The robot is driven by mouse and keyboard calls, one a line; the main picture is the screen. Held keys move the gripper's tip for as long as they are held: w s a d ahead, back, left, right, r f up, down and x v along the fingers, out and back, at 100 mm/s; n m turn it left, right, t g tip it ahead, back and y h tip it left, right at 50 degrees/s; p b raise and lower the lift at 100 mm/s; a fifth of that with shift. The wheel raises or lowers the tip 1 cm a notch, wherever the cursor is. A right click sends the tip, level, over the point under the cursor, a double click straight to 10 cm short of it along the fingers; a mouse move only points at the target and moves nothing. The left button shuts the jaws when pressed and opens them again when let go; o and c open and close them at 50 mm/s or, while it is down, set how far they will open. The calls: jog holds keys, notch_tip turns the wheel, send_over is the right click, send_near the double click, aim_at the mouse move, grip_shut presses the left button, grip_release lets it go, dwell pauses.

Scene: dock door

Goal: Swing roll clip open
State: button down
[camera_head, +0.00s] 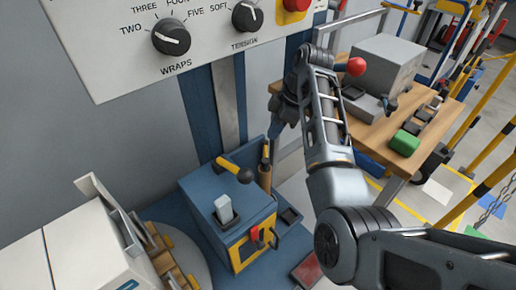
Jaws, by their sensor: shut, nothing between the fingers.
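A blue box-shaped machine unit (215,205) stands low in the middle, below the control panel. A lever with a yellow grip and black knob (235,169) lies across its top, beside a pale grey block (225,207). A red tab (254,235) shows on its yellow-framed front. I cannot tell for certain which part is the roll clip.
A control panel (150,45) with black knobs overhangs the upper left. A white carton (85,250) stands at the lower left. A wooden table (430,115) with a grey device and a green block (404,143) is at the right. Yellow rails (490,145) stand beyond.

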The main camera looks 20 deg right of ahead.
aim_at(266, 153)
jog(key=shift+r, duration=0.1)
jog(key=x, duration=1)
jog(key=shift+d, duration=0.1)
dwell(0.5)
jog(key=shift+s+d+n, duration=0.3)
jog(key=shift+d+n, duration=0.15)
jog(key=shift+n, duration=0.25)
jog(key=shift+s+d+p, duration=0.2)
jog(key=shift+d+p, duration=0.3)
jog(key=shift+d, duration=1.4)
jog(key=w+v, duration=0.1)
jog(key=v, duration=0.6)
jog(key=shift+s+r, duration=0.2)
jog(key=shift+s, duration=0.15)
